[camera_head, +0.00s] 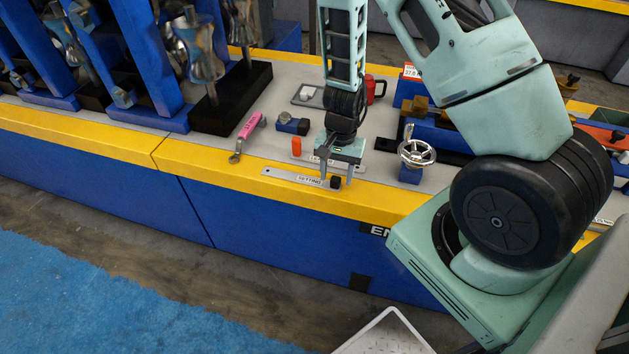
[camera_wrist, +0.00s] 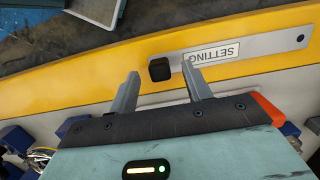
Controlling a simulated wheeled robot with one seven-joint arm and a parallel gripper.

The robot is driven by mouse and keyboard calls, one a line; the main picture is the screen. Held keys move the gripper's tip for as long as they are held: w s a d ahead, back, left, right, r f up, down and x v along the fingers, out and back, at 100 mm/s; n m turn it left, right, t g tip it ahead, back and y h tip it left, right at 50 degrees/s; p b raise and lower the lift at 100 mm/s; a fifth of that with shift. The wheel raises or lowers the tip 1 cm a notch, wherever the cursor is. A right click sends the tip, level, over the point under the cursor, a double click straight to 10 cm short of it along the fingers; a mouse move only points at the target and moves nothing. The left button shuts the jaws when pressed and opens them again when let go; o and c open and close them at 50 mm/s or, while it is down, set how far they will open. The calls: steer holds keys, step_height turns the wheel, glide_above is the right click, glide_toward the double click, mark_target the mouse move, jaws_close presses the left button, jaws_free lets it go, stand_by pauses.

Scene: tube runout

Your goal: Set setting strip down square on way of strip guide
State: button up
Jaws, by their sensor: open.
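The setting strip (camera_head: 280,174) is a flat grey bar with a white "SETTING" label and a black knob (camera_head: 336,183) at its right end. It lies on the bench's yellow front band. In the wrist view the strip (camera_wrist: 272,47) runs to the upper right, with its knob (camera_wrist: 160,69) at the near end. My gripper (camera_head: 337,179) is over the knob end, jaws open and pointing down. In the wrist view its fingertips (camera_wrist: 160,67) appear on either side of the knob, with gaps. I cannot identify the strip guide for certain.
A pale labelled plate with a red-orange block (camera_head: 297,147) lies just behind my gripper, partly hidden. A pink-handled tool (camera_head: 249,125) lies to the left. A handwheel (camera_head: 417,154) on a blue block stands to the right. Blue stands and rollers fill the back left.

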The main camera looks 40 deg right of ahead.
steer(key=shift+f, duration=0.55)
jaws_close()
steer(key=shift+r, duration=0.1)
step_height(320, 180, up, 10)
steer(key=p, duration=0.2)
